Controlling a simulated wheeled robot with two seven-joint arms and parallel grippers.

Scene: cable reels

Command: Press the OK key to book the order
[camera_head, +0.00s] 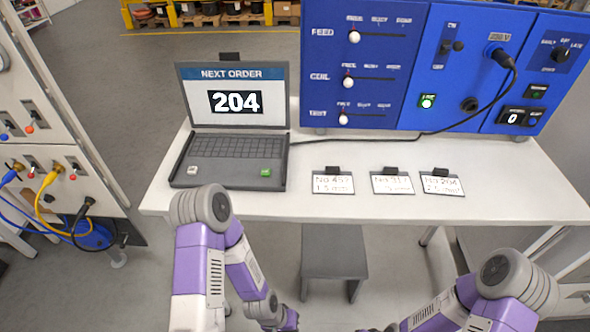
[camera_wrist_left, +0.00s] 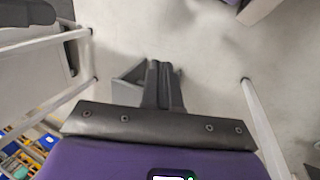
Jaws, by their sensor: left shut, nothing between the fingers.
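The laptop (camera_head: 228,148) stands open at the left of the white table. Its screen (camera_head: 234,97) reads "NEXT ORDER 204". A green key (camera_head: 266,172), which looks like the OK key, is at the front right of its keyboard; its lettering is too small to read. A pale key (camera_head: 193,169) is at the front left. My left gripper (camera_wrist_left: 163,68) is shut and empty in the left wrist view, over the floor and apart from the laptop. In the head view my left arm hangs in front of the table. My right gripper is out of view.
Three cards lie right of the laptop: No 457 (camera_head: 333,184), No 317 (camera_head: 392,184) and No 204 (camera_head: 442,186). A blue panel (camera_head: 400,65) with sliders stands behind them. A stool (camera_head: 334,252) is under the table (camera_head: 520,185). A cabinet with cables (camera_head: 60,170) is at left.

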